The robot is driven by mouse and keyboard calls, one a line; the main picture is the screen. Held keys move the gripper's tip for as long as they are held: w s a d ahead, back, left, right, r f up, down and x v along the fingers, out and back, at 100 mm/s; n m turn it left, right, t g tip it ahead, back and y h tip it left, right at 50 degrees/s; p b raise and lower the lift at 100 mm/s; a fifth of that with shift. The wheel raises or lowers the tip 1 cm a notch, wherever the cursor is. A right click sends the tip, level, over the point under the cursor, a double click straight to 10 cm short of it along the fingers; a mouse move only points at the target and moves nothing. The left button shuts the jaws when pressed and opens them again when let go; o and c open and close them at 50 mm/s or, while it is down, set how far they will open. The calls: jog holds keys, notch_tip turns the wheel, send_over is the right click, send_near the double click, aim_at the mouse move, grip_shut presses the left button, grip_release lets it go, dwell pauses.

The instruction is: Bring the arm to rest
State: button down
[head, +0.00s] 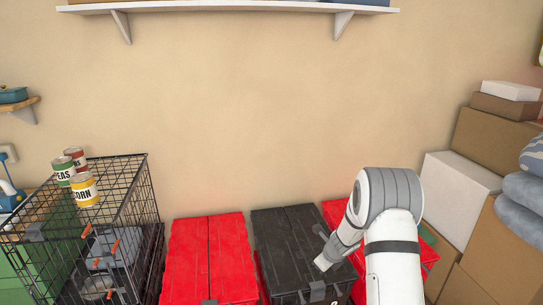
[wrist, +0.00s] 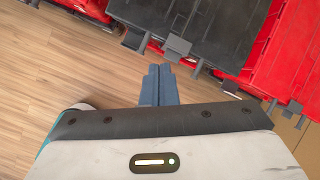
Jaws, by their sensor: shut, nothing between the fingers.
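My arm (head: 392,250) rises at the lower right of the head view and bends over the totes. My gripper (wrist: 157,70) shows in the wrist view with its two blue-grey fingers pressed together and nothing between them. In the head view its fingers are hidden. In the wrist view it points toward the front edge of the black tote (wrist: 215,30). That tote also shows in the head view (head: 287,240). I cannot tell how far apart they are.
Red totes stand left (head: 208,255) and right (head: 338,212) of the black one. A black wire crate (head: 125,180) with several cans on top stands at the left. Cardboard boxes (head: 490,255) are stacked at the right. Bare wooden floor (wrist: 50,75) lies before the totes.

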jog(key=s+a+r+n, duration=0.3)
jog(key=s+r+n, duration=0.4)
jog(key=r, duration=0.3)
jog(key=s+a+r+n, duration=0.3)
jog(key=s+r+n, duration=0.4)
jog(key=r, duration=0.4)
jog(key=s+d+r+n+g+h, duration=0.1)
jog(key=s+r+n, duration=0.2)
jog(key=s, duration=0.9)
jog(key=s+d+r+n+h, duration=0.1)
jog(key=s+d+r+n, duration=0.1)
jog(key=s+n, duration=0.8)
jog(key=shift+s+r+n+g, duration=0.3)
jog(key=shift+s+r+g, duration=0.1)
jog(key=shift+s+r, duration=0.5)
